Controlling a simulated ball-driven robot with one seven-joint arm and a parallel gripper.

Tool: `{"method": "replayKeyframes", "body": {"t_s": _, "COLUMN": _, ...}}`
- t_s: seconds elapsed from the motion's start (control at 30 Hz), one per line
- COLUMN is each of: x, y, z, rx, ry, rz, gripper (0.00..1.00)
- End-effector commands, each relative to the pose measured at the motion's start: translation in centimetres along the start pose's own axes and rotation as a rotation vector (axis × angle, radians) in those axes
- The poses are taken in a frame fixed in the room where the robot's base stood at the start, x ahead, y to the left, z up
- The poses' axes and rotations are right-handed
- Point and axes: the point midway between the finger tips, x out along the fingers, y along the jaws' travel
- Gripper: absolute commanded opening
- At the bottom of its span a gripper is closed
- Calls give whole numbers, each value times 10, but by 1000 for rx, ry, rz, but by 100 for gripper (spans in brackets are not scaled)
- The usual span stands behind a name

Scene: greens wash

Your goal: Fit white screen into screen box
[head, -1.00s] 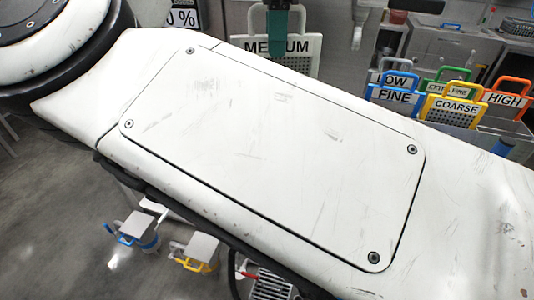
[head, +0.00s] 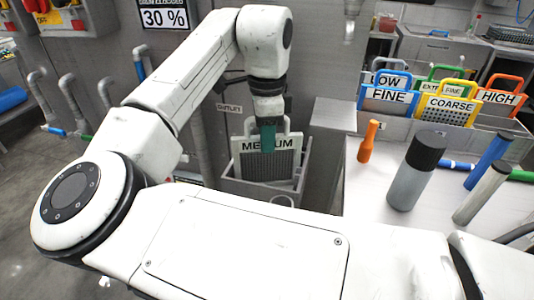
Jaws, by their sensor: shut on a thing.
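The white screen (head: 253,147) has a "MEDIUM" label, a grey mesh face and a white handle at its top. My gripper (head: 268,138), with green fingers, is shut on the screen at its top edge from above. The screen stands about upright at the mouth of a grey open-topped box (head: 303,172), which I take for the screen box. The screen's lower part shows inside the box's outline. My arm hides part of the box's lower front, and I cannot tell how deep the screen sits.
A rack at the right holds the blue "FINE" screen (head: 388,98), yellow "COARSE" screen (head: 450,107), orange "HIGH" screen (head: 498,98) and others. An orange-handled tool (head: 368,142) and a grey cylinder with a black top (head: 411,180) stand on the metal counter (head: 365,205).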

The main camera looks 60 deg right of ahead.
Motion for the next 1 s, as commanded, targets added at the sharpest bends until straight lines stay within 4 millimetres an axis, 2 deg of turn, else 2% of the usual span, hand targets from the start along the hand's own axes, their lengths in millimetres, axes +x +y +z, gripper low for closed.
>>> {"method": "replayKeyframes", "body": {"t_s": 0.37, "x": 41, "y": 0, "z": 0, "rx": 1, "ry": 0, "rz": 1, "gripper": 0}}
{"method": "replayKeyframes", "body": {"t_s": 0.73, "x": 45, "y": 0, "z": 0, "rx": 1, "ry": 2, "rz": 1, "gripper": 0}}
{"method": "replayKeyframes", "body": {"t_s": 0.77, "x": 45, "y": 0, "z": 0, "rx": 1, "ry": 1, "rz": 1, "gripper": 21}}
{"method": "replayKeyframes", "body": {"t_s": 1.0, "x": 45, "y": 0, "z": 0, "rx": 1, "ry": 1, "rz": 1, "gripper": 44}}
